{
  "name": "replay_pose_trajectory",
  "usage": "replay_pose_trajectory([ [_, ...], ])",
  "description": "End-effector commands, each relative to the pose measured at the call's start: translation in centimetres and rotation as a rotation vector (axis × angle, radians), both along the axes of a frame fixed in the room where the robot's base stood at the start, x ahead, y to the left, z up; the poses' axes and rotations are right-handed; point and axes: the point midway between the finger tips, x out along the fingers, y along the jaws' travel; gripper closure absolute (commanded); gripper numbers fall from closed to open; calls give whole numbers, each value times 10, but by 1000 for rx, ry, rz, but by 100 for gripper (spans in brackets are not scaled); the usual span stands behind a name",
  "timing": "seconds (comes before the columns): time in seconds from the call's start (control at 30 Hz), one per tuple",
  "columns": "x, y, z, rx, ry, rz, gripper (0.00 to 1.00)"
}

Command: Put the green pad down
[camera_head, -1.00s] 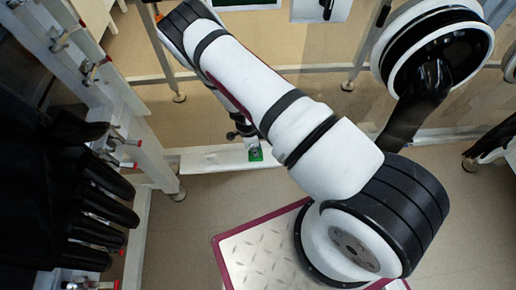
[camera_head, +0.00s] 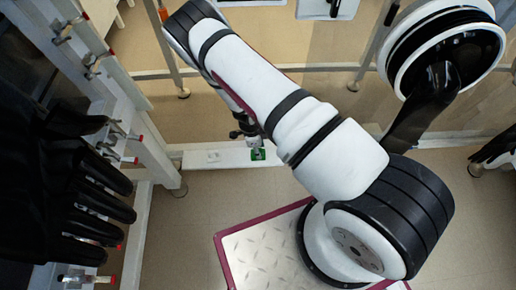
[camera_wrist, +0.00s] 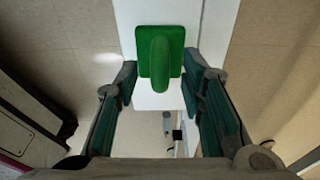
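The green pad (camera_wrist: 160,40) is a flat green plate with a rounded green handle standing up from its middle. In the head view the pad (camera_head: 258,154) shows small, over the white strip (camera_head: 213,157), and appears to lie on it. My gripper (camera_wrist: 160,78) is open in the wrist view, with one finger on each side of the pad. The fingers stand wide of the handle; whether they touch the pad's edges I cannot tell. In the head view my gripper (camera_head: 252,143) is right at the pad, partly hidden by my arm.
Several black gloves (camera_head: 100,205) hang from a white frame (camera_head: 150,140) on the left. Another glove (camera_head: 495,142) is at the right edge. A round black-and-white port (camera_head: 450,55) is at upper right.

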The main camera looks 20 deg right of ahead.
Motion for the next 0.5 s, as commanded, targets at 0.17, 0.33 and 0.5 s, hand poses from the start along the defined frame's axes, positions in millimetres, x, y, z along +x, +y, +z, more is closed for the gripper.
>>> replay_pose_trajectory([
  [0.17,0,0,-2,0,0,0,64],
  [0.33,0,0,-4,0,0,0,64],
  [0.5,1,8,35,2,-1,1,64],
])
